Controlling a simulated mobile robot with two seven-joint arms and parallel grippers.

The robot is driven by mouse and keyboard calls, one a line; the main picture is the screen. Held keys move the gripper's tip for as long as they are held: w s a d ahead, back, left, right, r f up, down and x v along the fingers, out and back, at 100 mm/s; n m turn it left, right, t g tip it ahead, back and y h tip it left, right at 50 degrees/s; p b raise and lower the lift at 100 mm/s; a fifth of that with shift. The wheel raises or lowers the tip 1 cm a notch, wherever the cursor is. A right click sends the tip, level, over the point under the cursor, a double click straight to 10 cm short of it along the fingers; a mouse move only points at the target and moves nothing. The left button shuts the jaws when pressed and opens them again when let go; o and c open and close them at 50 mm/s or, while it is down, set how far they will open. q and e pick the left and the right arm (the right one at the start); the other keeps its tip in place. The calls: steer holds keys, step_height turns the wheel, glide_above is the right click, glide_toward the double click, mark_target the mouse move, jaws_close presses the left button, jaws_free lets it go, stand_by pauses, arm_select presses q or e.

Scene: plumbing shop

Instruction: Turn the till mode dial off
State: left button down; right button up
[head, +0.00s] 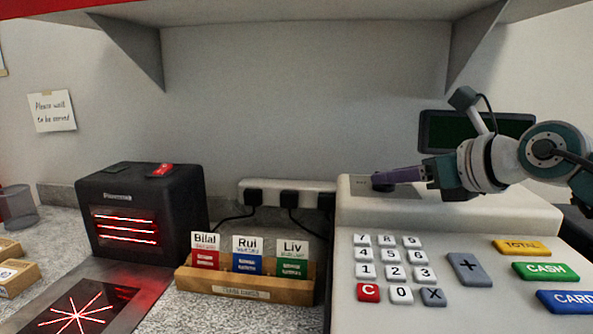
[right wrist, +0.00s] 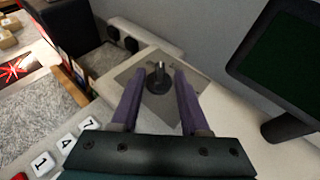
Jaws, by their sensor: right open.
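The till (head: 440,209) stands at the right with its keypad facing me. The till mode dial (right wrist: 159,81) is a small black knob on a grey plate (right wrist: 158,104) on the till's top, seen clearly in the right wrist view. In the head view the dial (head: 382,187) is a dark shape partly hidden by my fingers. My right gripper (head: 385,178) comes in from the right. Its purple fingers (right wrist: 157,88) are open, one on each side of the dial, with gaps visible between. Which setting the dial points to is too small to tell. My left gripper is not in view.
A dark display screen (head: 470,130) rises behind the till, close to my right arm. A black scanner box (head: 142,212) and a wooden card holder (head: 245,285) stand to the left. A white power strip (head: 287,187) is behind.

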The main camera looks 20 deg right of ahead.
jaws_close()
stand_by(0.4)
steer(key=n+y+b, duration=0.1)
steer(key=b, duration=0.4)
steer(key=d+f+n+g+y+b, duration=0.1)
steer(key=n+y+b, duration=0.1)
steer(key=b, duration=0.4)
steer(key=shift+w+f+y, duration=0.1)
steer(key=shift+y, duration=0.2)
steer(key=shift+r+n+g+y+b, duration=0.35)
steer(key=shift+n+y+b, duration=0.25)
steer(key=shift+n+b, duration=0.1)
steer(key=shift+r, duration=0.1)
jaws_free()
steer(key=shift+r, duration=0.1)
